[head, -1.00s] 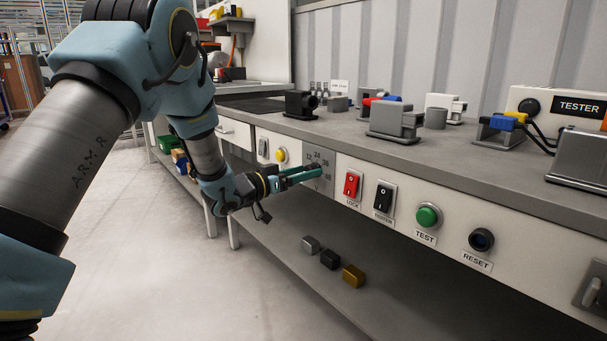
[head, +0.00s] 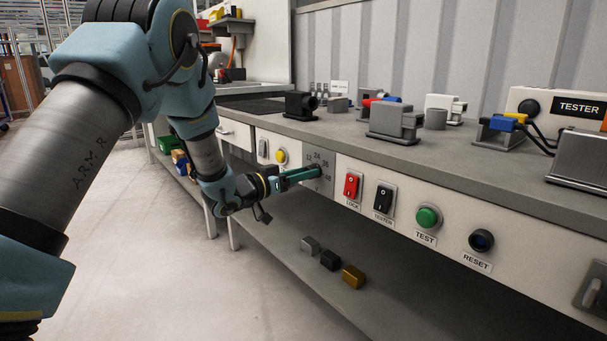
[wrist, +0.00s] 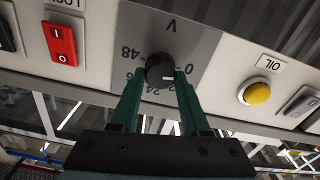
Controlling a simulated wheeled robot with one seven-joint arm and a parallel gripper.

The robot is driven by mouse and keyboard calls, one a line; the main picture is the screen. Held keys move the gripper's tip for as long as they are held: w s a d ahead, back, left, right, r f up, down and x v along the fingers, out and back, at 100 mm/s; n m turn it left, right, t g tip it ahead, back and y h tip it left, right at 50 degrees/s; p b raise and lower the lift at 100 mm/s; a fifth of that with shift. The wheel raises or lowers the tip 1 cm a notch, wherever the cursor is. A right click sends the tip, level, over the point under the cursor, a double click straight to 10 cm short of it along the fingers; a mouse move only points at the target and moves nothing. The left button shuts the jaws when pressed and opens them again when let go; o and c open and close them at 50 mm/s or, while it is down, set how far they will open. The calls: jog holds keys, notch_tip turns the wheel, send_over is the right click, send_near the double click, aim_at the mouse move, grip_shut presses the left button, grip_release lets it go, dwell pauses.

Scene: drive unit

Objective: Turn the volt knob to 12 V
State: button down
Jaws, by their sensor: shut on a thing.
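The volt knob (wrist: 160,68) is black and round with a white pointer mark, on a grey dial plate (wrist: 198,38) marked V. The wrist view shows this plate upside down. My gripper (wrist: 163,80) is shut on the knob, with one green finger at each side of it. The fingers partly cover the lower numbers, so the exact reading is unclear. In the head view my gripper (head: 318,172) reaches the dial plate (head: 323,188) and hides most of the knob.
Beside the dial are a red LOCK switch (head: 351,185), a black TESTER switch (head: 383,198) and a green TEST button (head: 428,216). On its other side is a yellow button (head: 281,156), labelled OIL in the wrist view. The bench edge overhangs the panel above.

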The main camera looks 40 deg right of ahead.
jog(key=shift+m, duration=0.3)
jog(key=shift+s+f+m+b, duration=0.1)
jog(key=shift+s+m+b, duration=0.05)
jog(key=shift+m+b, duration=3.95)
jog(key=shift+m+p, duration=0.35)
jog(key=shift+m, duration=0.25)
jog(key=shift+c, duration=1.9)
grip_release()
jog(key=a+p, duration=0.1)
jog(key=a, duration=0.9)
jog(key=shift+w+a, duration=0.3)
jog(key=shift+a, duration=0.1)
